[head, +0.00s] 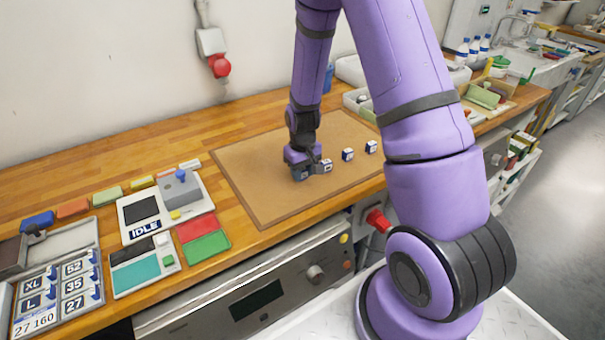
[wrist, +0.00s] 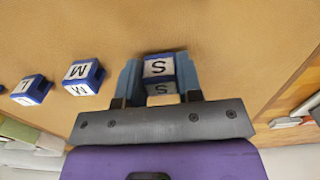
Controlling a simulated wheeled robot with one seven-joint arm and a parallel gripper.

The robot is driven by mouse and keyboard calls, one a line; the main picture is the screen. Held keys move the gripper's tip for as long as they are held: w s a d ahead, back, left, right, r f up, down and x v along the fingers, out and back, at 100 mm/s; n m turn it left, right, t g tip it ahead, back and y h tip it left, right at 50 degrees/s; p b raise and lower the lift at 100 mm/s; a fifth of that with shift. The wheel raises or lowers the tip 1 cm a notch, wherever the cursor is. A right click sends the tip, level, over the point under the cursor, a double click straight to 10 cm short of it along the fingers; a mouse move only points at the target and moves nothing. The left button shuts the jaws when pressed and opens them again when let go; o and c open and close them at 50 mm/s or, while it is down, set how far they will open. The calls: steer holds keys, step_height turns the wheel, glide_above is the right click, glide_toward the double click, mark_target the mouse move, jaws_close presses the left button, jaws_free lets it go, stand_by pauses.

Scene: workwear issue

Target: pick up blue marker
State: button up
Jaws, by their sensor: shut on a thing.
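My gripper (head: 312,171) is low over the brown mat (head: 255,165) on the wooden bench. In the wrist view its two fingers (wrist: 159,82) stand on either side of a blue marker block with white faces lettered S (wrist: 158,67), and are shut on it. Whether this block still touches the mat I cannot tell. A similar blue block lettered M (wrist: 83,77) and another lettered L (wrist: 32,90) are on the mat to the left in the wrist view. In the head view these two blocks (head: 347,154) (head: 371,147) stand to the right of my gripper.
A red knob (head: 378,220) sticks out below the bench edge. The mat's left part is clear.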

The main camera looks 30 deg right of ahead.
mark_target(305, 170)
steer(key=shift+r, duration=0.5)
steer(key=shift+s+d+r, duration=0.15)
steer(key=shift+r, duration=0.35)
steer(key=shift+s+d+r, duration=0.1)
steer(key=shift+r, duration=0.4)
steer(key=s+d+r, duration=0.1)
steer(key=s+d, duration=0.7)
steer(key=s, duration=0.4)
steer(key=shift+s+d, duration=0.25)
steer(key=shift+d, duration=0.15)
steer(key=shift+d+r, duration=0.1)
steer(key=shift+r, duration=0.05)
